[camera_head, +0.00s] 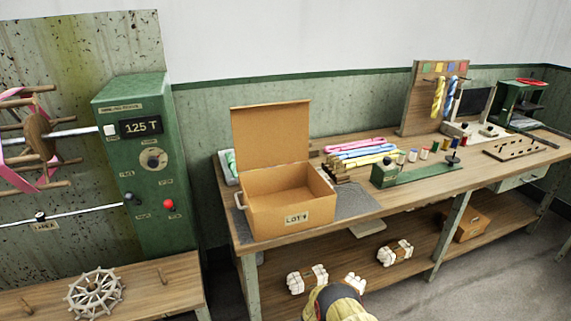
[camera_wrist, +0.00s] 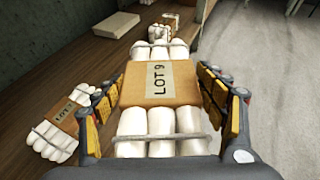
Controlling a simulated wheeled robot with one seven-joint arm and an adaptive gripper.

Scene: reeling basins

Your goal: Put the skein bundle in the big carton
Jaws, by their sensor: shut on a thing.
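The skein bundle, white rolls with a brown "LOT 9" band (camera_wrist: 160,84), fills the middle of the wrist view. My gripper (camera_wrist: 163,98) is shut on it, with yellow-padded fingers on both sides. In the head view my gripper (camera_head: 338,301) is at the bottom, by the front of the lower shelf. The white end of the bundle (camera_head: 355,281) shows just beyond it. I cannot tell whether the bundle is clear of the shelf. The big carton (camera_head: 275,222) stands on the bench top with its lid up, a "LOT" label on its front and no contents visible.
Other skein bundles (camera_head: 307,279) (camera_head: 395,252) lie on the lower shelf (camera_head: 340,257), one close left of my gripper. A small carton (camera_head: 473,223) is farther right there. The bench top overhangs the shelf. Coloured skeins (camera_head: 362,152) lie right of the big carton.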

